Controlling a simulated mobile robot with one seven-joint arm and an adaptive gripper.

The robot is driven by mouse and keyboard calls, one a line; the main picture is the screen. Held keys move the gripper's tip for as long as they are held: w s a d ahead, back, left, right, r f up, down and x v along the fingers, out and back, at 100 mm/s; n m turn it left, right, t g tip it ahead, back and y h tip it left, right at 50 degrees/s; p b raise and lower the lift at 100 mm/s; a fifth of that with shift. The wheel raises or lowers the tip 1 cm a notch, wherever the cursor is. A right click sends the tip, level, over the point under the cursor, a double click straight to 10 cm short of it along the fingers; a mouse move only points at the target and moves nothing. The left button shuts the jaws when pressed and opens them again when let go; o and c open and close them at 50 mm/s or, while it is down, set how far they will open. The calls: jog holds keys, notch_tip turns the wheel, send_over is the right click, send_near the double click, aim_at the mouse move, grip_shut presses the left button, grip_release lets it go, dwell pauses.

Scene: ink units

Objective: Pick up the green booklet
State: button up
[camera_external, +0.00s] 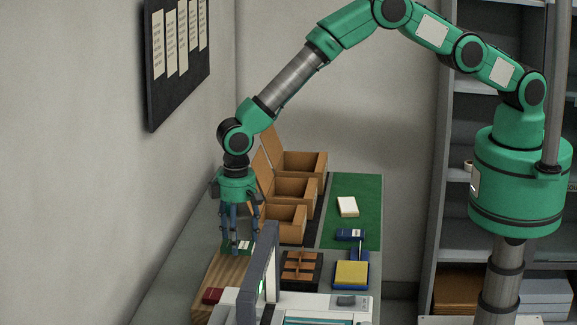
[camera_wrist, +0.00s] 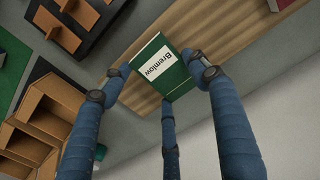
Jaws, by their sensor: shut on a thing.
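The green booklet (camera_wrist: 176,77) has a white label reading "Bremlow". In the wrist view it lies between my blue fingers, over a wooden board. It also shows small in the external view (camera_external: 231,246), at the far end of the board. My gripper (camera_external: 239,244) points down over it with its fingertips at the booklet. In the wrist view my gripper (camera_wrist: 163,78) is shut on the booklet, with one finger on each side and a third at its lower edge. I cannot tell whether the booklet touches the board.
The wooden board (camera_external: 224,273) also bears a red booklet (camera_external: 212,296) nearer the camera. A grey upright panel (camera_external: 259,275) stands close to the right of my gripper. Open cardboard boxes (camera_external: 286,224) stand behind to the right. A wall is at the left.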

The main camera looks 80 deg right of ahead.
jog(key=s+d+b, duration=0.1)
jog(key=s+d, duration=0.2)
jog(key=s, duration=0.4)
jog(key=s+d+r, duration=0.1)
jog(key=s+d, duration=0.2)
jog(key=s, duration=0.4)
jog(key=shift+d+r+b, duration=0.15)
jog(key=shift+d+b, duration=0.15)
jog(key=shift+b, duration=0.1)
